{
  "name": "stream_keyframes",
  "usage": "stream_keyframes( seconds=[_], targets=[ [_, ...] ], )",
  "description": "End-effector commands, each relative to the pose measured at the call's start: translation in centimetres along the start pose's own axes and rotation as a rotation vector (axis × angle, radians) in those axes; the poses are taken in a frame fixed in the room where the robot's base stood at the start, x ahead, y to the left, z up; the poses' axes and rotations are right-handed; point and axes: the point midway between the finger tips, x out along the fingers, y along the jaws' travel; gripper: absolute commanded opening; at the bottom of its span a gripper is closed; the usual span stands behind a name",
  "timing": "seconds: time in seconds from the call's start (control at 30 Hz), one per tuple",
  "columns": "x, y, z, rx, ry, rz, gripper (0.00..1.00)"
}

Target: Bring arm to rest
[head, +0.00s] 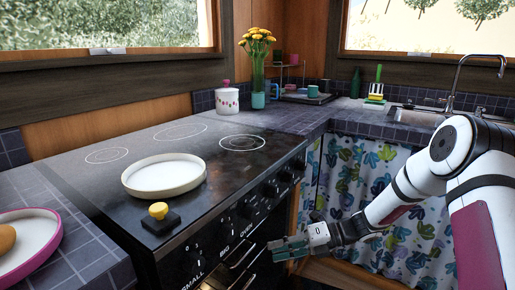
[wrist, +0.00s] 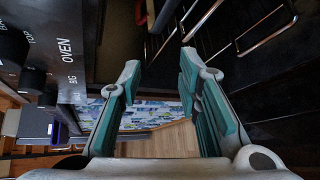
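My arm (head: 405,195) reaches down and left from the right side of the head view. My gripper (head: 283,250) hangs low in front of the stove (head: 225,160), beside its oven front and below the knob row. In the wrist view my gripper (wrist: 160,65) has its two teal-padded fingers spread apart. Nothing is held between them. The dark oven front and a metal handle bar (wrist: 205,18) show past the fingertips.
A pink-rimmed plate (head: 30,240) is on the left counter. A leaf-patterned curtain (head: 365,180) hangs behind my arm, below the sink counter.

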Motion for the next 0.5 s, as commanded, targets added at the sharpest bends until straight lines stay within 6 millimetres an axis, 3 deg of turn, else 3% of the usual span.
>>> stream_keyframes(
  seconds=[0.03,0.1,0.5],
  targets=[
    [-0.3,2.0,-0.5,-0.098,0.045,-0.024,0.31],
    [-0.8,4.1,-1.4,-0.228,0.108,-0.051,0.31],
    [-4.3,14.7,-8.4,-0.932,0.481,-0.136,0.31]
  ],
)
